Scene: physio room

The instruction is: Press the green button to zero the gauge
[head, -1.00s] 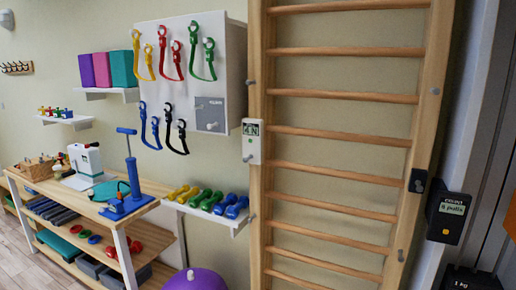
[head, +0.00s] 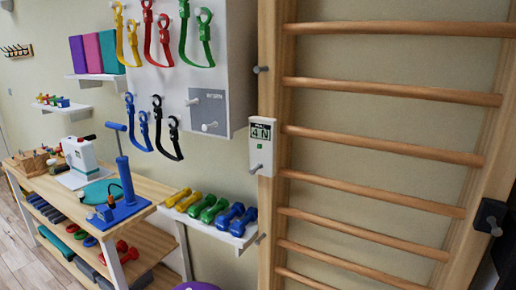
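The gauge (head: 262,160) is a small white box on the left wooden upright of the wall bars in the head view. Its display (head: 261,132) reads "4 N". A small green button (head: 259,146) sits just below the display. A grey peg (head: 256,168) sticks out from the lower part of the box. Neither of my grippers is in view.
Wall bars (head: 390,92) fill the right side. A shelf (head: 222,236) with coloured dumbbells is below left of the gauge. A pegboard (head: 225,60) with resistance bands hangs above left. A wooden bench (head: 150,190) with a blue pump stands at left.

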